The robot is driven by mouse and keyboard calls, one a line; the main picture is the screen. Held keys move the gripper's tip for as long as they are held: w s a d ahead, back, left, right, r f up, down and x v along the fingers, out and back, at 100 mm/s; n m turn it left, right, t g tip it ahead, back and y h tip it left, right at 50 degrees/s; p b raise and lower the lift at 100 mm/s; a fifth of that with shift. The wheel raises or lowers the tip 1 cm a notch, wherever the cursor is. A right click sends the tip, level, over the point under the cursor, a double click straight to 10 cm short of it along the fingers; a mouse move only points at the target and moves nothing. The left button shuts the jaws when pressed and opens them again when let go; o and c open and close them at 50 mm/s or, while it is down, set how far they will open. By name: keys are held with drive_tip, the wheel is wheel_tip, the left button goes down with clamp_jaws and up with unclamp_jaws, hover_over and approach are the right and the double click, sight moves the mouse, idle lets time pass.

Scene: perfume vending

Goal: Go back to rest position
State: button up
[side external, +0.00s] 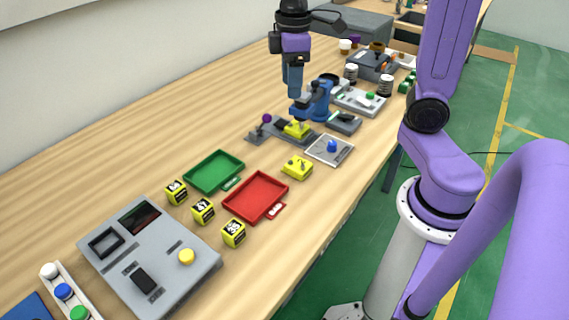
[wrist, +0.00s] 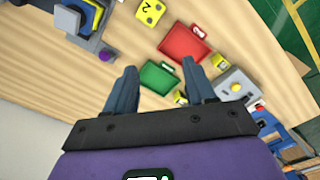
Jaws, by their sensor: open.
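My gripper (side external: 293,92) hangs in the air above the far half of the wooden table in the side external view, fingers pointing down. In the wrist view, its two blue fingers (wrist: 159,66) stand wide apart with nothing between them. In the side view its fingertips are just above a blue press-like device (side external: 316,101) in the picture; I cannot tell the exact gap. A yellow block (side external: 298,129) sits on a grey base beside that device. Another yellow block (side external: 298,168) lies nearer on the table.
A green tray (side external: 213,172) and a red tray (side external: 256,197) lie mid-table, with several numbered yellow cubes (side external: 203,211) nearby. A grey console (side external: 150,258) is in front. More devices (side external: 358,101) and dark jars (side external: 385,84) stand at the back.

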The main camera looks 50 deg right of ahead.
drive_tip(key=s+a+f+n, duration=0.1)
drive_tip(key=s+a+f, duration=0.1)
drive_tip(key=s, duration=0.7)
drive_tip(key=s+a+f+n, duration=0.2)
drive_tip(key=s+a+f, duration=0.1)
drive_tip(key=s, duration=0.7)
drive_tip(key=shift+s+f, duration=0.3)
drive_tip(key=shift+f, duration=0.5)
